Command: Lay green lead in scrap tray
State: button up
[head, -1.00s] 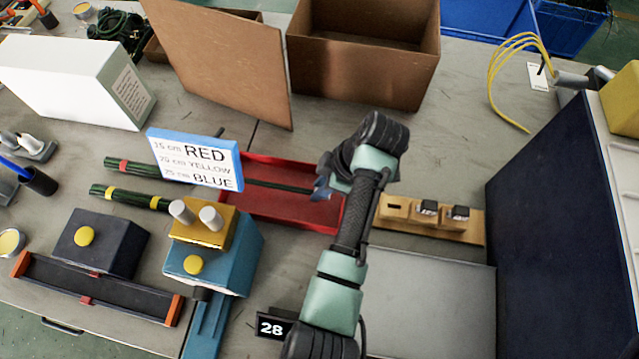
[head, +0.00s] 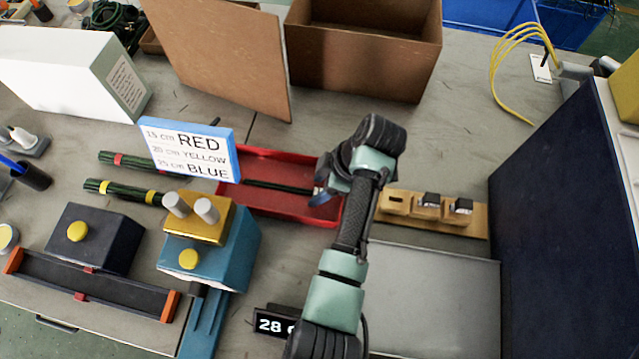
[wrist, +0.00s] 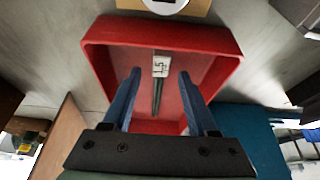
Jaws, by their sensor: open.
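The red scrap tray (head: 285,208) lies in the middle of the bench, partly behind the size sign and my arm. It also fills the middle of the wrist view (wrist: 215,45). A thin dark green lead (head: 285,188) lies inside the tray, along its length. In the wrist view the lead (wrist: 156,98) has a white tag (wrist: 161,66) at its far end. My gripper (wrist: 160,76) is open over the tray, its blue fingers on either side of the lead and apart from it. In the head view my gripper (head: 321,192) shows at the tray's right end.
A wooden block stand (head: 430,213) is right of the tray, with a grey plate (head: 430,290) in front. The size sign (head: 190,152), blue-and-yellow station (head: 215,255) and green bundles (head: 125,190) are left. A cardboard box (head: 360,50) stands behind; a dark cabinet (head: 550,190) is right.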

jog(key=shift+r, duration=0.1)
jog(key=p+v, duration=0.3)
jog(key=v, duration=1)
jog(key=shift+p, duration=0.4)
